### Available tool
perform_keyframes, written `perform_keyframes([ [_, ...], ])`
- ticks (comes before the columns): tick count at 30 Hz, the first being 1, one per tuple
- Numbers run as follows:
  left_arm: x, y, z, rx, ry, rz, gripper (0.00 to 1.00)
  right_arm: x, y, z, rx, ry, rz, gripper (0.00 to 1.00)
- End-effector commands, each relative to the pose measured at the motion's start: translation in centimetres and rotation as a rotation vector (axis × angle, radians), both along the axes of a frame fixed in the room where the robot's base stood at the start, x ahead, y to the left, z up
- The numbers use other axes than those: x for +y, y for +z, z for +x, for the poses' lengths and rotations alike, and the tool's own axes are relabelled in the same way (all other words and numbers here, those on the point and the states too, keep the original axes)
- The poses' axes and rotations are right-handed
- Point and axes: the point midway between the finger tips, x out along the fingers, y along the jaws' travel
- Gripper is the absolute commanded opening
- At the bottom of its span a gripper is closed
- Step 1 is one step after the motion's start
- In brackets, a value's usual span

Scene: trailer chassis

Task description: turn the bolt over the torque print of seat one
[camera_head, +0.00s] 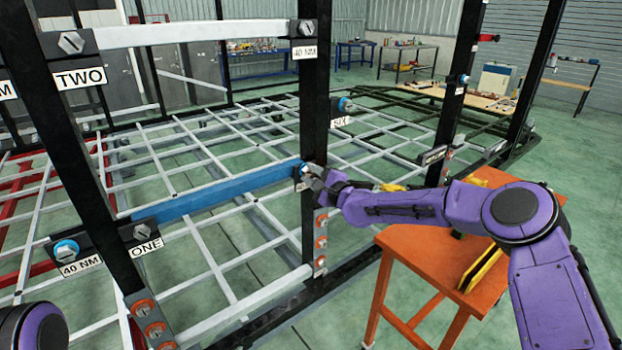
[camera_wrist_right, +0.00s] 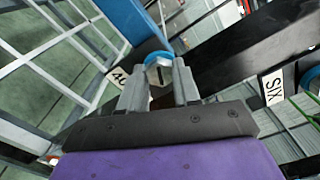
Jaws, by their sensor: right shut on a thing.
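The blue bar (camera_head: 215,190) runs across seat one between two black posts. At its left end are a black bracket, a ONE label (camera_head: 147,246), a blue-collared bolt (camera_head: 66,249) above a 40 NM print (camera_head: 80,265), and a grey bolt (camera_head: 141,231). My right gripper (camera_head: 309,176) is at the bar's right end, against the post. In the right wrist view its fingers (camera_wrist_right: 158,84) are shut on a slotted grey bolt head (camera_wrist_right: 158,70) with a blue collar. A print (camera_wrist_right: 117,76) beside that bolt is partly hidden by a finger. My left gripper is out of view.
A white bar (camera_head: 190,33) at seat TWO lies above. An orange table (camera_head: 430,265) stands under my right arm. A SIX label (camera_head: 340,122) sits behind the post.

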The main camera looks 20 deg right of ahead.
Motion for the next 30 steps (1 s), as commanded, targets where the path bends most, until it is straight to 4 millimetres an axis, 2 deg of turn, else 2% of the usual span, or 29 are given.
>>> perform_keyframes([
  [1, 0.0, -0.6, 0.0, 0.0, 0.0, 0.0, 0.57, -0.1, -1.2, -0.2, 0.029, 0.0, 0.035, 0.01],
  [15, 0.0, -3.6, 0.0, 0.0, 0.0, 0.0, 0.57, -0.1, -1.3, -0.1, 0.163, -0.003, 0.403, 0.01],
  [30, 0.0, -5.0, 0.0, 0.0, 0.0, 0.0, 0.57, 0.0, -1.0, -0.1, 0.222, -0.003, 0.56, 0.01],
])
